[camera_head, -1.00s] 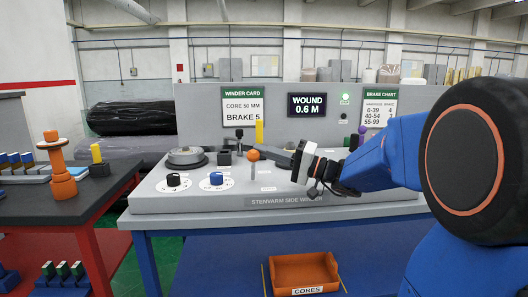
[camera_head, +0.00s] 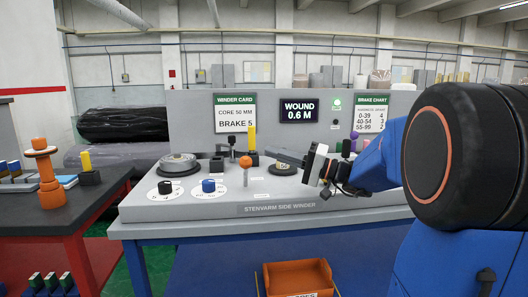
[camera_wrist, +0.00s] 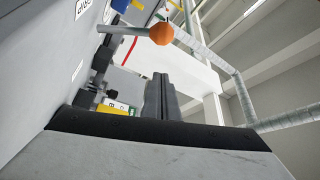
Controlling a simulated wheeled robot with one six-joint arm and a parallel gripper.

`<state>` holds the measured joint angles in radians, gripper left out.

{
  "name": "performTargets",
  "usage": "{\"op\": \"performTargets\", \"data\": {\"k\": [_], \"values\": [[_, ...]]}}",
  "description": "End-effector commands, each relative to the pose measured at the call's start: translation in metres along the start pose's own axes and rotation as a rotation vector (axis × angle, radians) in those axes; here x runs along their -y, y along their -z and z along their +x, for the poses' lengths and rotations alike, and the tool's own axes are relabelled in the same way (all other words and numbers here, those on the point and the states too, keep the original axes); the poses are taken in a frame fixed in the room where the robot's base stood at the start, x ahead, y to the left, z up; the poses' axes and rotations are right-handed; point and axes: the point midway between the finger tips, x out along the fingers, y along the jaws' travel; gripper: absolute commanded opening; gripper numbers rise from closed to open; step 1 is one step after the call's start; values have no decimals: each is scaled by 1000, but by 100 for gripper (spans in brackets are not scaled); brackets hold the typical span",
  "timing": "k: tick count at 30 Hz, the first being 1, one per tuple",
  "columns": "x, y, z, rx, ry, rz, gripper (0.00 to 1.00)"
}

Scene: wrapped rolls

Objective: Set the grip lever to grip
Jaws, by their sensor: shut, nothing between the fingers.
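A lever with an orange ball knob (camera_head: 246,162) on a thin light stem stands roughly upright on the grey winder's top (camera_head: 225,205). Small white labels near its base are too small to read. The orange knob also shows in the wrist view (camera_wrist: 160,34), its stem running left, beyond my fingertips. My gripper (camera_head: 272,155) is shut and empty, to the right of the knob and apart from it in the head view. Its dark closed fingers (camera_wrist: 160,82) show in the middle of the wrist view.
Left of the lever are a black knob (camera_head: 166,187), a blue knob (camera_head: 208,186) and a round metal plate (camera_head: 178,163). A yellow post (camera_head: 251,137) stands behind the lever. A dark disc (camera_head: 283,169) lies under my fingers. An orange bin (camera_head: 298,276) is below the front.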

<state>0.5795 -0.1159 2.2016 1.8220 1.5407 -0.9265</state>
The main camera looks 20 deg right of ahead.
Motion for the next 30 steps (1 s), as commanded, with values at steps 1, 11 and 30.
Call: {"op": "performTargets", "data": {"k": [1, 11, 30], "values": [[-1, 1, -8, -3, -1, 0, 0], [-4, 1, -39, -2, 0, 1, 0], [-4, 0, -42, 0, 1, 0, 0]]}}
